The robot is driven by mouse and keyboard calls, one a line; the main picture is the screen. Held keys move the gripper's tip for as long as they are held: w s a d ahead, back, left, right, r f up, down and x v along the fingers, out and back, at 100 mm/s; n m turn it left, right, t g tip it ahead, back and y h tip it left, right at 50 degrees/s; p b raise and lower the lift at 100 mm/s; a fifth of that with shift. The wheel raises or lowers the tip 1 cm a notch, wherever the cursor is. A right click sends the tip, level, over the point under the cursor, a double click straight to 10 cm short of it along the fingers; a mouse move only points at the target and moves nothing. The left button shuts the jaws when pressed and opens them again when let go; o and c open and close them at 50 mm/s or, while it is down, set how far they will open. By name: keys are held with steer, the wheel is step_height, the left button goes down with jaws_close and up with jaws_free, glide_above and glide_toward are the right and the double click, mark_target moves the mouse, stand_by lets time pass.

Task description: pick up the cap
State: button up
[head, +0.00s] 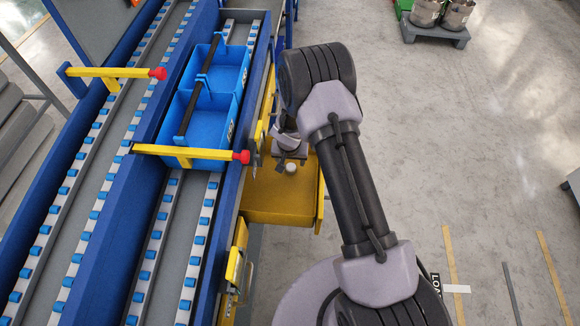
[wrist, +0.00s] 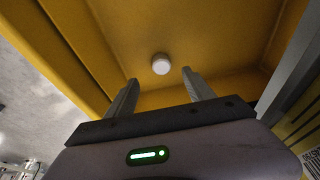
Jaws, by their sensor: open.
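The cap (head: 291,168) is a small white round piece lying on the floor of an open yellow drawer (head: 275,206). In the wrist view the cap (wrist: 161,64) shows beyond my fingertips, between them from side to side. My gripper (wrist: 158,82) is open and empty, with its two grey fingers apart and pointing into the drawer. In the head view my gripper (head: 290,155) hangs over the drawer, just beside the cap. The fingers do not appear to touch the cap. The far part of the drawer is partly hidden by my arm.
A roller conveyor (head: 150,250) with blue bins (head: 208,127) runs along the left of the drawer. Yellow bars with red ends (head: 190,153) cross it. The drawer walls surround the cap. Open concrete floor (head: 450,140) lies to the right, with metal pots (head: 440,12) at the back.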

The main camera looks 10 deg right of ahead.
mark_target(291, 167)
steer(key=x, duration=0.3)
steer(key=b+x, duration=0.1)
steer(key=x, duration=0.2)
steer(key=w+b+x, duration=0.1)
steer(key=x, duration=0.2)
steer(key=shift+r, duration=0.1)
steer(key=shift+c, duration=0.2)
jaws_close()
steer(key=shift+r, duration=0.1)
